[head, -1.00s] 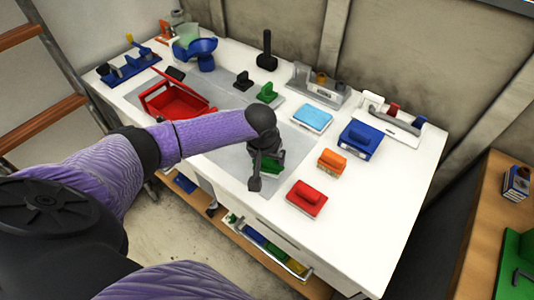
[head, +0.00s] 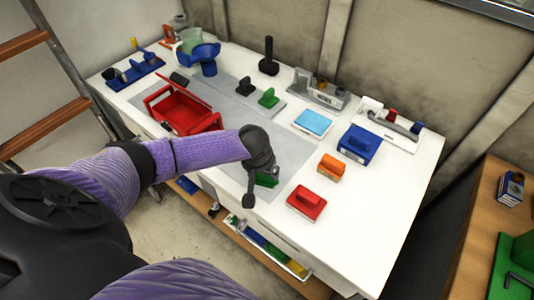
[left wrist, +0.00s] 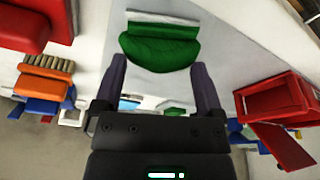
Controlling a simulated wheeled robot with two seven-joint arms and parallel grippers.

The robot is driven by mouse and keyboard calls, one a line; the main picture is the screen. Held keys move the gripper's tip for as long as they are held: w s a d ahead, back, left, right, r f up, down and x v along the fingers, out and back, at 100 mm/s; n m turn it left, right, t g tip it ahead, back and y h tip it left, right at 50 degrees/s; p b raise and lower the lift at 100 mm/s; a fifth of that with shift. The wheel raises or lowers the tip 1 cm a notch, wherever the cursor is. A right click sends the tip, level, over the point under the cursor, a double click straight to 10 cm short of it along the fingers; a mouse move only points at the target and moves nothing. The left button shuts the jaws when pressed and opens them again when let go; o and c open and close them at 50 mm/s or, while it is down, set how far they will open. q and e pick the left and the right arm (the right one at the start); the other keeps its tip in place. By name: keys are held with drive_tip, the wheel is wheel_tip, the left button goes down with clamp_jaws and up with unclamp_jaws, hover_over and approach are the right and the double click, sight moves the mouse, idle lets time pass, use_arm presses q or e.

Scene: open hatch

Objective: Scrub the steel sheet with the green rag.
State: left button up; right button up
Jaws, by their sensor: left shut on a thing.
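The steel sheet (head: 287,150) is a flat grey rectangle lying on the white worktop. My left gripper (head: 257,186) points down over the sheet's front part, near the worktop's front edge. It is shut on the green rag (head: 268,180), which is mostly hidden behind the gripper in the head view. In the left wrist view the green rag (left wrist: 160,48) shows at the fingertips, with a pale strip along its far edge. Grey sheet (left wrist: 172,84) shows between the fingers; I cannot tell whether the rag touches it. My right gripper is not in view.
A red open box (head: 184,112) stands left of my gripper. A red brush (head: 306,202), an orange brush (head: 331,167) and a light-blue sponge (head: 312,122) lie to the right. Another green block (head: 269,97) is farther back. The sheet's right part is clear.

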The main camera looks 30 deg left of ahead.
use_arm(q)
drive_tip(key=shift+s+r+p, duration=0.2)
drive_tip(key=shift+s+p, duration=0.25)
drive_tip(key=shift+s, duration=0.2)
drive_tip(key=shift+f, duration=0.3)
drive_tip(key=w+b, duration=0.2)
drive_tip(key=shift+w+d+f, duration=0.1)
drive_tip(key=shift+w+f, duration=0.2)
drive_tip(key=shift+w, duration=0.05)
drive_tip(key=shift+w+b, duration=0.3)
drive_tip(key=shift+w+r, duration=0.1)
drive_tip(key=shift+c, duration=0.5)
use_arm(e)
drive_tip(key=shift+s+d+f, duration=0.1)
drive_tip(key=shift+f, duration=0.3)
use_arm(q)
drive_tip(key=shift+w+r+p, duration=0.15)
drive_tip(key=shift+r+p, duration=1.45)
drive_tip(key=shift+p, duration=0.1)
drive_tip(key=shift+w+r+p, duration=0.1)
drive_tip(key=shift+r+p, duration=1.45)
drive_tip(key=shift+p, duration=0.1)
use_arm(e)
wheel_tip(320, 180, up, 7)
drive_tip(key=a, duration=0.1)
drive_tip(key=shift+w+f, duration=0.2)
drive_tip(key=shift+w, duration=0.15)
